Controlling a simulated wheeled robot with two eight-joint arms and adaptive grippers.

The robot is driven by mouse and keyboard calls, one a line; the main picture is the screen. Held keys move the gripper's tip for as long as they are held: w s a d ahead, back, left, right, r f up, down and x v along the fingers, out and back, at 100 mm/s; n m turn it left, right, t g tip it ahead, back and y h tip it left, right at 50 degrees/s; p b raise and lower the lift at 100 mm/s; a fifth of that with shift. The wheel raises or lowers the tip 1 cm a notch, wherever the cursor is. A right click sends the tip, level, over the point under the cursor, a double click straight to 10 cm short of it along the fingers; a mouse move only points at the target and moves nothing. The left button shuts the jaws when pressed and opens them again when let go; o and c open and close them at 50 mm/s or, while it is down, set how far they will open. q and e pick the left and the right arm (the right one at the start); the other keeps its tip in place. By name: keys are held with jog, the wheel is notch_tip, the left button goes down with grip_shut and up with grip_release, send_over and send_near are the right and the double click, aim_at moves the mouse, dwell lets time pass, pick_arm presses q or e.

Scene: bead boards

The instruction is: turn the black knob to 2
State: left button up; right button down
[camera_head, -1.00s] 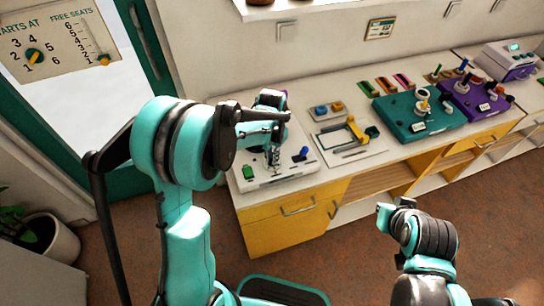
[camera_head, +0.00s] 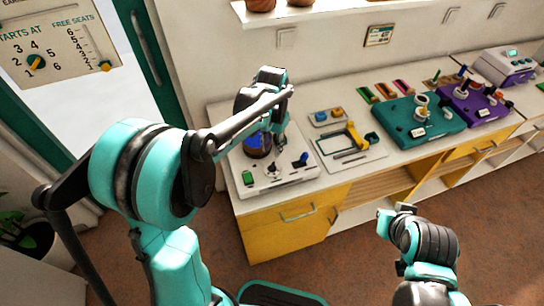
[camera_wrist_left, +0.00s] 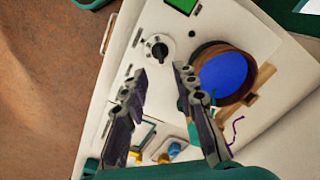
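The black knob (camera_wrist_left: 158,49) sits on a pale round dial on the white board (camera_head: 287,178), with small marks around it that are too small to read. In the head view the knob (camera_head: 272,170) is small, near the board's front edge. My left gripper (camera_wrist_left: 160,72) is open and empty, its two fingers spread apart just short of the knob in the wrist view. In the head view my left gripper (camera_head: 281,130) is above the back of the board.
A white tray with a yellow handle (camera_head: 356,136) stands to the right. Teal (camera_head: 418,127) and purple (camera_head: 476,105) boards lie farther right.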

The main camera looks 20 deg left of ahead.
pick_arm(q)
jog(key=shift+r, duration=1.65)
jog(key=s+a+r+n+t, duration=0.1)
jog(key=s+t, duration=0.2)
jog(key=s, duration=0.5)
jog(key=s+a+r+n+t, duration=0.1)
jog(key=s+t, duration=0.3)
jog(key=s, duration=0.5)
jog(key=shift+s+a+n, duration=0.25)
jog(key=shift+a+n, duration=0.05)
jog(key=shift+n, duration=0.3)
